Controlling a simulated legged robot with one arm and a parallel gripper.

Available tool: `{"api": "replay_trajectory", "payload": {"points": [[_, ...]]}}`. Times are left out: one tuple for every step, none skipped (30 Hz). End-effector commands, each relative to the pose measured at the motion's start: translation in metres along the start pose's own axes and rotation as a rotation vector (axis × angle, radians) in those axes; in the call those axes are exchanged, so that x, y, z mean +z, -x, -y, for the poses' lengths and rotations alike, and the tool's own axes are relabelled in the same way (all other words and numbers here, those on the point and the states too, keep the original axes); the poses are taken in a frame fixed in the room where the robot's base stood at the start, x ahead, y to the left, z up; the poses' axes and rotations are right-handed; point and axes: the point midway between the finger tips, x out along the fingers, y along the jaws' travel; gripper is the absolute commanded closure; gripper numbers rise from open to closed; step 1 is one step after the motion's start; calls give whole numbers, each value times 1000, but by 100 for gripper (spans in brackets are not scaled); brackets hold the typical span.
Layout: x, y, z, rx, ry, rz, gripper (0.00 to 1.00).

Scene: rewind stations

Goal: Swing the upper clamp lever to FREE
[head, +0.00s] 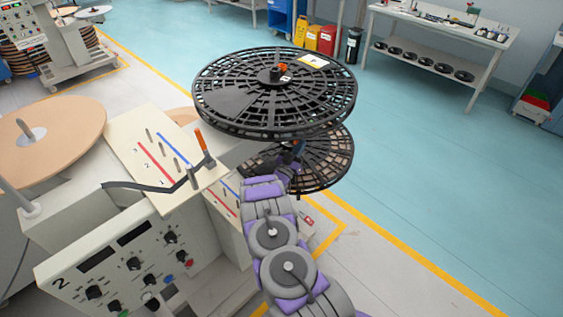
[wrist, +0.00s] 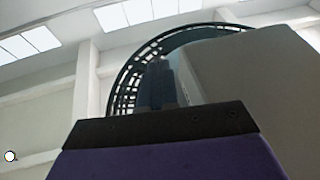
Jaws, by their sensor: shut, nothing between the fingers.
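A large black slotted reel (head: 235,100) lies flat at the top of the station in the head view. A small orange part (head: 282,67) sits at its hub; it may be the upper clamp lever, but its setting is too small to read. A second slotted reel (head: 328,170) is below. My gripper (head: 298,148) reaches under the upper reel's near rim, between the two reels, and is mostly hidden. In the wrist view my gripper (wrist: 160,82) has its dark fingers together, with a slotted reel rim (wrist: 128,80) behind and a beige housing (wrist: 245,70) close on the right.
A beige panel (head: 133,133) with pegs, red and blue lines and an orange-handled arm (head: 200,140) stands left of my arm. A control box (head: 130,265) with knobs is below it. Blue floor (head: 430,170) at the right is clear; a workbench (head: 445,30) stands behind.

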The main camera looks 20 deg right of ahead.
Motion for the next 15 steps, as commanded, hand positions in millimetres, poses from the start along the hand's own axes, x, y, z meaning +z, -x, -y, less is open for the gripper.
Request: {"api": "replay_trajectory", "payload": {"points": [[-1, -3, -1, 2, 0, 0, 100], [-2, -4, -1, 2, 0, 0, 100], [-2, -6, -2, 2, 0, 0, 100], [-3, -7, -2, 2, 0, 0, 100], [-3, -8, -2, 2, 0, 0, 100], [-3, -9, -2, 2, 0, 0, 100], [-4, -10, -2, 2, 0, 0, 100], [-4, -11, -2, 2, 0, 0, 100], [-4, -12, -3, 2, 0, 0, 100], [-5, -12, -3, 2, 0, 0, 100], [-5, -13, -3, 1, 0, 0, 100], [-5, -13, -3, 1, 0, 0, 100], [-5, -14, -3, 1, 0, 0, 100], [-6, -14, -3, 1, -1, 0, 100], [-6, -14, -3, 1, -1, 0, 100]]}}
